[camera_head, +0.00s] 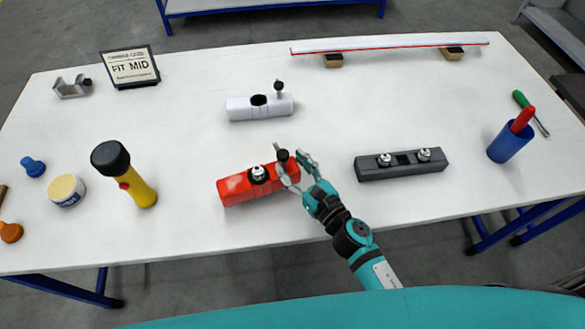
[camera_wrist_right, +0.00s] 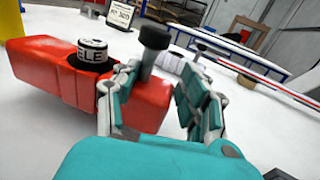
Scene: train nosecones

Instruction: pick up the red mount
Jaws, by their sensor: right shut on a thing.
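The red mount (camera_head: 237,187) is a red block lying on the white table, front centre. The exact contact points are partly hidden. The mount looks to rest on the table. My left gripper is not in view.
A white mount (camera_head: 245,109) stands behind, a dark grey mount (camera_head: 370,169) to the right. A yellow flashlight (camera_head: 139,190) stands left, a blue cup (camera_head: 508,143) with a red handle right. A "FIT MID" sign (camera_head: 130,67) and a long rail (camera_head: 390,43) are at the back.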

